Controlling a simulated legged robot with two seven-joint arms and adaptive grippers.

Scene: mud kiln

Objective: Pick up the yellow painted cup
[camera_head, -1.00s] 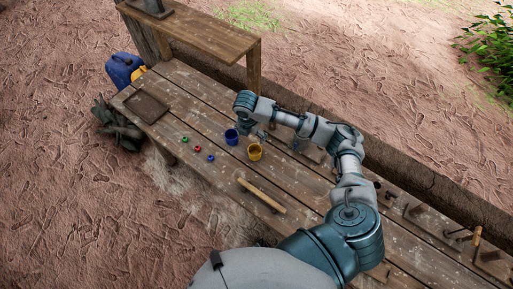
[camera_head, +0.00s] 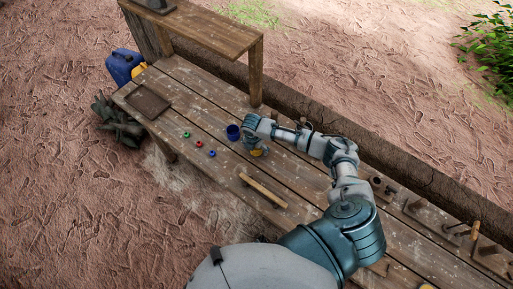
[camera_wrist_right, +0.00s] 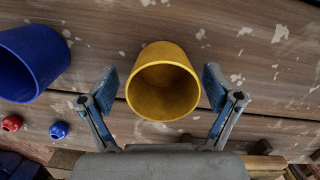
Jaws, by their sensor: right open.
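The yellow painted cup (camera_wrist_right: 163,82) stands upright on the wooden bench in the right wrist view, its open mouth facing the camera. My right gripper (camera_wrist_right: 160,88) is open, with one finger on each side of the cup and a small gap at each side. In the head view the yellow cup (camera_head: 258,152) is mostly hidden under my right gripper (camera_head: 257,141). A blue cup (camera_head: 233,132) stands just left of it; this cup (camera_wrist_right: 30,62) also shows at the left of the wrist view. My left gripper is not in view.
Small green (camera_head: 186,135), red (camera_head: 199,144) and blue (camera_head: 212,153) items lie on the bench (camera_head: 205,100) left of the cups. A wooden stick (camera_head: 263,191) lies nearer me. A raised shelf (camera_head: 200,25) stands at the far end. Several tools lie on the right.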

